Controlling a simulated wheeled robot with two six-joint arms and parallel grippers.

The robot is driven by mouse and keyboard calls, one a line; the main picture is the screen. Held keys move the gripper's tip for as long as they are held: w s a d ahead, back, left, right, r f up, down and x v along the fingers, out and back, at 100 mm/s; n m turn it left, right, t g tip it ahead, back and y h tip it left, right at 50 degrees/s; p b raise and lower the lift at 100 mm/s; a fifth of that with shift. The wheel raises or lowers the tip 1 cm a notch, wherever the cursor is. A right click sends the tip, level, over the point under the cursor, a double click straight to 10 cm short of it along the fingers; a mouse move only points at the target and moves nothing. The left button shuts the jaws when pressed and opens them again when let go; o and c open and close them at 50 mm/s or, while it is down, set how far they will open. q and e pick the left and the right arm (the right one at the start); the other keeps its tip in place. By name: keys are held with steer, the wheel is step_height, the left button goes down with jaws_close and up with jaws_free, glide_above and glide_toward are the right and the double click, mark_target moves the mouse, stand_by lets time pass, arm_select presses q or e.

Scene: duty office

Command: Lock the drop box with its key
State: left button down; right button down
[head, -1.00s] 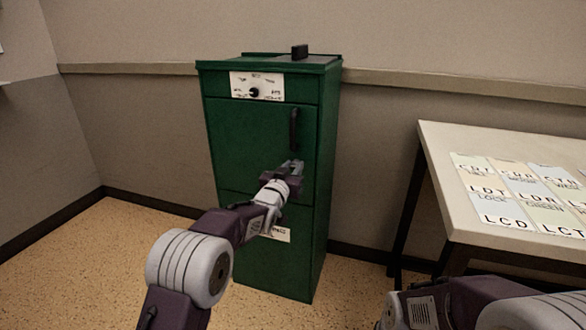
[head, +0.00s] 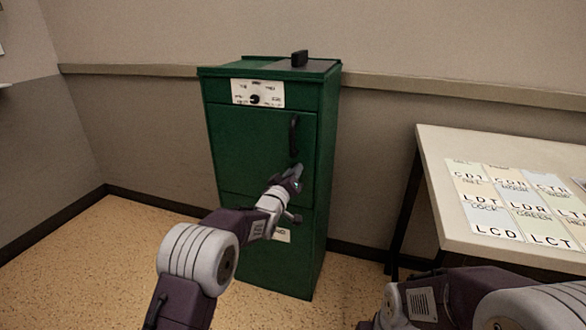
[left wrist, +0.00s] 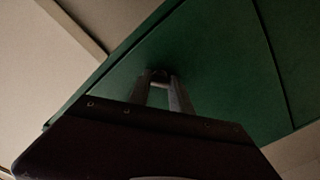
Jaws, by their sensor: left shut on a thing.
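The green drop box (head: 228,150) stands upright against the wall in the head view, with a black handle (head: 294,134) on its door and a white dial plate (head: 246,92) with a black knob above it. My left gripper (head: 296,173) is at the right part of the door, below the handle. In the left wrist view its two fingers (left wrist: 158,78) are close together against the green face (left wrist: 215,65), shut on a small dark thing, which I take for the key. The key and the keyhole are mostly hidden and dark. My right gripper is out of view.
A pale table (head: 450,222) with lettered cards (head: 508,205) stands to the right of the box. The speckled floor (head: 95,265) to the left is free.

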arm_select(q)
steer(key=n+p, duration=0.4)
steer(key=n, duration=0.6)
steer(key=shift+n, duration=0.4)
stand_by(0.4)
steer(key=c, duration=1.2)
jaws_free()
steer(key=shift+o, duration=0.2)
steer(key=shift+s, duration=0.1)
